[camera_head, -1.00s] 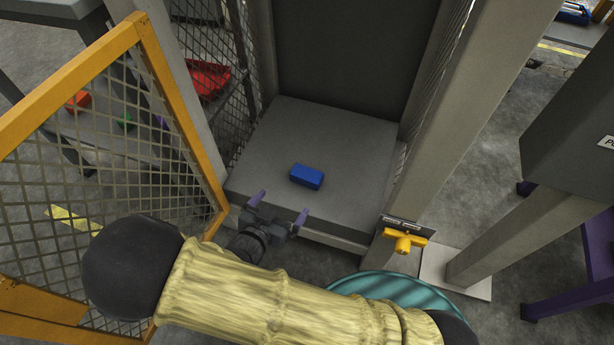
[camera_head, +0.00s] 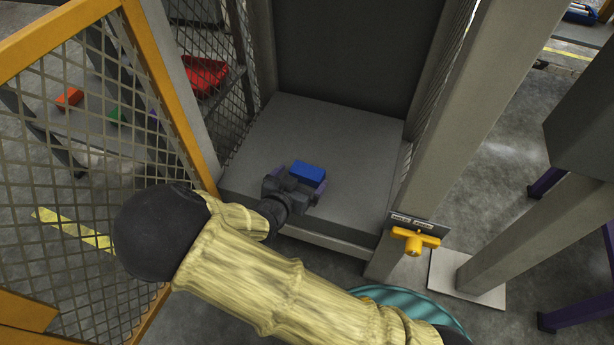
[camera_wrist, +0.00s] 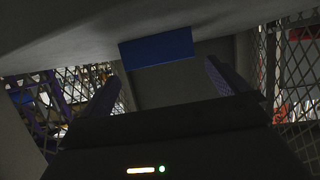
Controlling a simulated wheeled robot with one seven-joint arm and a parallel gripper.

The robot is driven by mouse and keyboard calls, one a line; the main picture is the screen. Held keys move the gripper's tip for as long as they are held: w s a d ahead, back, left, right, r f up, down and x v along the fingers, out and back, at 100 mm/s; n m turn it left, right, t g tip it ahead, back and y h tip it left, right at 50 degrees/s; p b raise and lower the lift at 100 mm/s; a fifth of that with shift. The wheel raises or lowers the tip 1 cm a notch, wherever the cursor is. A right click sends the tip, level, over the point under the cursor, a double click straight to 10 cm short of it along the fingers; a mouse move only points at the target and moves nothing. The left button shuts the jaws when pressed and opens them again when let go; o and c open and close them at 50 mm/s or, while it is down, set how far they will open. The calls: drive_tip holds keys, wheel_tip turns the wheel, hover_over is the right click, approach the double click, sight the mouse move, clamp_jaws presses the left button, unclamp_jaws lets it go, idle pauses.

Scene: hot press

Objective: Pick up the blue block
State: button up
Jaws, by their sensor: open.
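The blue block (camera_head: 308,171) lies on the grey press bed (camera_head: 333,132), inside the press opening. My gripper (camera_head: 299,183) is open at the near side of the block. Its purple fingers appear one to each side of the block's near part, and the gripper body hides the block's near edge. In the wrist view the blue block (camera_wrist: 157,48) is ahead, between the directions of the two spread fingers (camera_wrist: 165,85). I cannot tell whether a finger touches it.
An orange-framed mesh door (camera_head: 172,92) stands open at left. A grey post (camera_head: 455,110) with a yellow valve handle (camera_head: 415,241) bounds the right. Mesh panels flank the bed. A side table at left holds a red block (camera_head: 69,98) and a green one. The bed around the block is clear.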

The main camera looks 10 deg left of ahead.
sight(307, 172)
drive_tip(key=w+b, duration=0.1)
drive_tip(key=f+b, duration=0.1)
drive_tip(key=b, duration=0.1)
drive_tip(key=shift+w+d+f, duration=0.15)
drive_tip(key=shift+w+f, duration=0.1)
drive_tip(key=shift+w, duration=0.15)
drive_tip(key=shift+b+x, duration=1.05)
drive_tip(key=shift+x, duration=0.15)
drive_tip(key=shift+w, duration=0.3)
drive_tip(key=shift+r, duration=0.1)
drive_tip(key=shift+c, duration=0.2)
drive_tip(key=c, duration=0.9)
drive_tip(key=shift+r, duration=0.1)
